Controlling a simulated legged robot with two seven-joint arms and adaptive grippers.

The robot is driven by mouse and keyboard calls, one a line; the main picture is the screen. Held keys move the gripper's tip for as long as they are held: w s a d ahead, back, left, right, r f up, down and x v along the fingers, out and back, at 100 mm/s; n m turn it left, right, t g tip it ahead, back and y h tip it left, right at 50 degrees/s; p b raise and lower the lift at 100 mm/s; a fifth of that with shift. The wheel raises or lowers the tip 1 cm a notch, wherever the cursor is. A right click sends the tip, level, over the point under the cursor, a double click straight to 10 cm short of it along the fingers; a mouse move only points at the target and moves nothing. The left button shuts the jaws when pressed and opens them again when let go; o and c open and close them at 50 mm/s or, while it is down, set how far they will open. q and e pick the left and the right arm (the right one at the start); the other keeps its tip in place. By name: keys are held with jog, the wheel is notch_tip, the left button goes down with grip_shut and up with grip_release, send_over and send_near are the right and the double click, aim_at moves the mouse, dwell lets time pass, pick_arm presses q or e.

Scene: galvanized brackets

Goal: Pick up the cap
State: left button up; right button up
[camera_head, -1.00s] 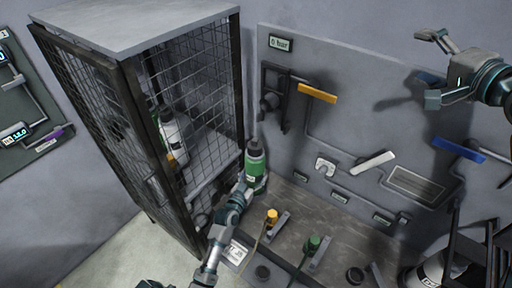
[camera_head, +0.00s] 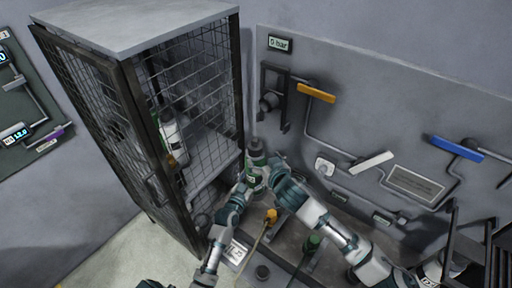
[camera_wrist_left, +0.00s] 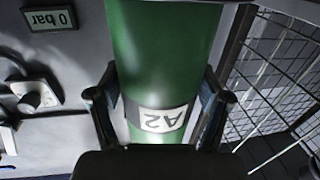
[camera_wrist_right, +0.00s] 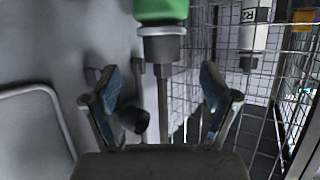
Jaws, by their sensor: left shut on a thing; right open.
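A green cylinder (camera_head: 256,178) labelled A2 stands upright by the wire cage, with a dark grey cap-like top (camera_head: 256,147). My left gripper (camera_head: 246,188) is shut on its body; the green body (camera_wrist_left: 165,50) fills the left wrist view between the fingers. My right gripper (camera_wrist_right: 160,76) is open and empty. In the right wrist view the grey top (camera_wrist_right: 161,45) of the cylinder is just beyond its fingertips, apart from them.
The wire cage (camera_head: 128,140) at left holds other cylinders. The wall panel (camera_head: 410,125) behind carries pipes, an orange handle (camera_head: 316,92), a white handle (camera_head: 371,162) and a blue handle (camera_head: 457,148). Orange (camera_head: 271,215) and green (camera_head: 313,242) fittings stand on the bench.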

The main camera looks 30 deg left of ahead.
aim_at(258, 151)
jog(key=x, duration=0.3)
jog(key=shift+a, duration=0.25)
jog(key=shift+r+x, duration=0.2)
jog(key=shift+x, duration=1.15)
jog(key=shift+r+x, duration=0.15)
jog(key=shift+x, duration=1.25)
jog(key=shift+w, duration=0.15)
jog(key=c, duration=1.3)
